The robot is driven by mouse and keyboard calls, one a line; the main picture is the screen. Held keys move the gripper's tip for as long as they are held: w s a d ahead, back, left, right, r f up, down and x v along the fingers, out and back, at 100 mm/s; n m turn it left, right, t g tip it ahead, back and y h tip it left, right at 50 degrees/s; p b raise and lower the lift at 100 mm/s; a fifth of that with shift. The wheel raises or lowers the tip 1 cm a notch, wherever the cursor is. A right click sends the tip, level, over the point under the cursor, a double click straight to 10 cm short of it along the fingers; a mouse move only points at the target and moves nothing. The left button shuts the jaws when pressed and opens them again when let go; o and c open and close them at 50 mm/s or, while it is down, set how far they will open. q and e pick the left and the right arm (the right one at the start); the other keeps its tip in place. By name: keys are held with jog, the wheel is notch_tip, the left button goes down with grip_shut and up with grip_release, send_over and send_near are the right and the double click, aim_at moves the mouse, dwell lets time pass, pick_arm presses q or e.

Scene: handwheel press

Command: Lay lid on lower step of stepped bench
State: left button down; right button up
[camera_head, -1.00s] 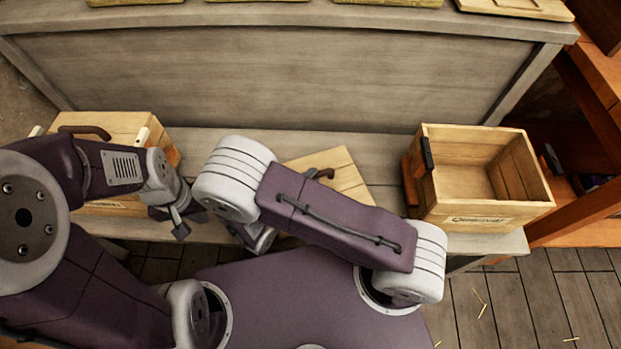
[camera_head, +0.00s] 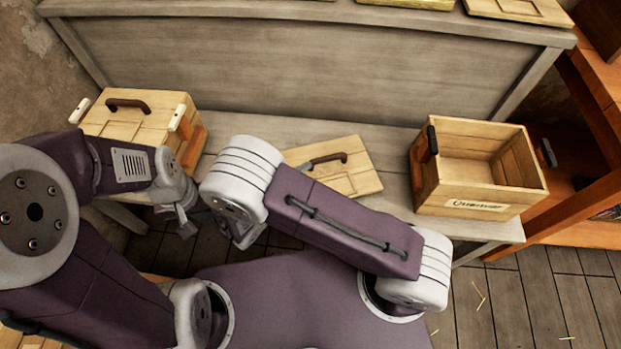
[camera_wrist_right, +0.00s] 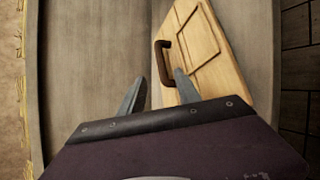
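The lid (camera_head: 356,181), a pale wooden panel with a dark brown handle (camera_head: 328,160), lies on the lower step (camera_head: 395,160) of the grey stepped bench. Its left part is hidden by my right arm. In the right wrist view the lid (camera_wrist_right: 205,45) lies ahead of my right gripper (camera_wrist_right: 160,78). Its two fingers are apart with nothing seen clamped between them; the handle is just beyond the fingertips. In the head view the right gripper is mostly hidden. My left gripper (camera_head: 182,217) is in front of the bench, left of the right gripper; its opening is unclear.
A lidded wooden box (camera_head: 130,125) stands on the lower step at left. An open, empty-looking crate (camera_head: 480,205) with a label stands at right. Several wooden panels (camera_head: 515,10) lie on the upper step. An orange shelf (camera_head: 575,215) stands at far right.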

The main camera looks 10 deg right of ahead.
jog(key=shift+s+a+r, duration=0.15)
jog(key=shift+s+a, duration=0.1)
jog(key=shift+d, duration=0.15)
jog(key=s+d+m+g, duration=0.1)
jog(key=d+g, duration=0.1)
jog(key=s+d+m+g, duration=0.1)
jog(key=d, duration=0.1)
jog(key=s+d+r+m+g, duration=0.1)
jog(key=d+g, duration=0.1)
jog(key=shift+s+d+r+m+g, duration=0.1)
jog(key=shift+d+m+g, duration=0.2)
jog(key=shift+d, duration=0.1)
pick_arm(q)
jog(key=shift+s+a+r, duration=0.1)
jog(key=shift+s, duration=0.1)
pick_arm(e)
jog(key=s+d+r+m+g+y, duration=0.2)
jog(key=s+r+m+y, duration=0.3)
jog(key=m+y, duration=0.5)
jog(key=shift+s+d, duration=0.4)
jog(key=shift+d, duration=0.5)
